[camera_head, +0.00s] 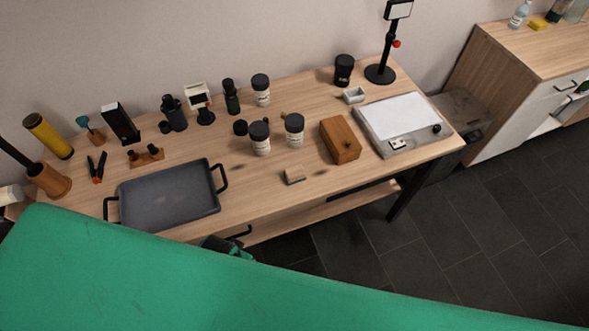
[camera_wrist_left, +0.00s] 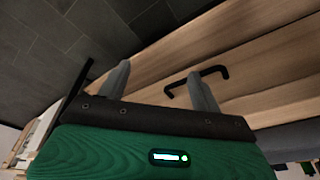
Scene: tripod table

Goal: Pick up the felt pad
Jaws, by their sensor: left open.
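A small brownish-grey block with a darker strip, which looks like the felt pad (camera_head: 294,175), lies on the wooden table near its front edge, right of the grey tray. I cannot make it out in the left wrist view. My left gripper (camera_wrist_left: 160,72) is open in the left wrist view, with nothing seen between its fingers. It faces the wooden front of the table. In the head view only a small dark and green part of it seems to show below the front edge; my green arm covers the rest. My right gripper is not in view.
A black handle (camera_wrist_left: 196,77) is close to the fingers. On the table (camera_head: 258,199) stand a grey tray (camera_head: 170,198), white-labelled jars (camera_head: 294,130), a wooden box (camera_head: 340,140) and a flat white-topped device (camera_head: 398,118). The wood around the pad is clear.

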